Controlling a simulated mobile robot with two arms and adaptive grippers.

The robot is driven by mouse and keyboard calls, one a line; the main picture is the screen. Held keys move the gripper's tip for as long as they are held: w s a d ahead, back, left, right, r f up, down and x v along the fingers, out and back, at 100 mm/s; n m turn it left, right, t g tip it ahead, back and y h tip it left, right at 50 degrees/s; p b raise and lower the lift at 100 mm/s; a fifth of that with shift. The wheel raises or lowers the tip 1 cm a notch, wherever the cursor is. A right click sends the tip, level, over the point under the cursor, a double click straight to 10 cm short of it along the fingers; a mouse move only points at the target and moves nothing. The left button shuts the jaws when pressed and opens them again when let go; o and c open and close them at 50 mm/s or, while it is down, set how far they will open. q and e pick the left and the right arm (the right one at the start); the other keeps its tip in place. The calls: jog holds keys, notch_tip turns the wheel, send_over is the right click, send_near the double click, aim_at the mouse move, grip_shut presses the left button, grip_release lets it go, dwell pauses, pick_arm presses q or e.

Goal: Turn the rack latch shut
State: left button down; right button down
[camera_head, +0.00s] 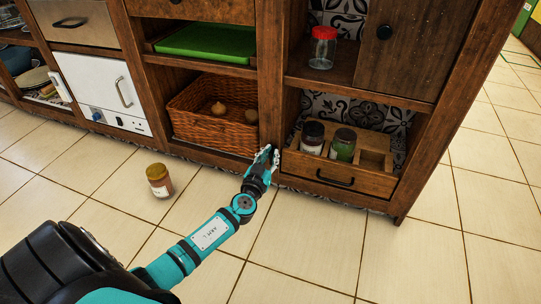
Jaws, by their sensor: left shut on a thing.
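A wooden rack (335,172) stands in the bottom right compartment of the shelving. My left gripper (269,155) is at the rack's left edge, by the upright post. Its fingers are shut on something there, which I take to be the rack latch. The fingers hide the latch, so I cannot tell how it is turned. My right gripper is out of view.
A wicker basket (212,131) with onions stands left of the post. A jar (159,180) stands on the tiled floor, left of my arm. A red-lidded jar (322,48) is on the shelf above the rack. The floor to the right is clear.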

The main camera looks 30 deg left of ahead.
pick_arm(q)
jog(key=shift+d+m, duration=0.1)
jog(key=shift+m, duration=0.2)
jog(key=m+b, duration=0.1)
jog(key=m, duration=0.1)
jog(key=d+m+b, duration=0.1)
jog(key=m, duration=0.2)
jog(key=d+f+m+b, duration=0.1)
jog(key=m, duration=0.1)
jog(key=shift+w+m, duration=0.3)
jog(key=shift+m, duration=0.1)
jog(key=m, duration=0.1)
jog(key=m+b, duration=0.1)
jog(key=m, duration=0.1)
jog(key=d+f+m, duration=0.1)
jog(key=shift+m, duration=0.3)
jog(key=shift+w+d+f+m+b, duration=0.1)
jog(key=shift+f+m+b, duration=0.25)
jog(key=shift+m, duration=0.9)
jog(key=shift+f+m+b, duration=0.35)
jog(key=shift+m, duration=0.9)
jog(key=c, duration=1.4)
grip_release()
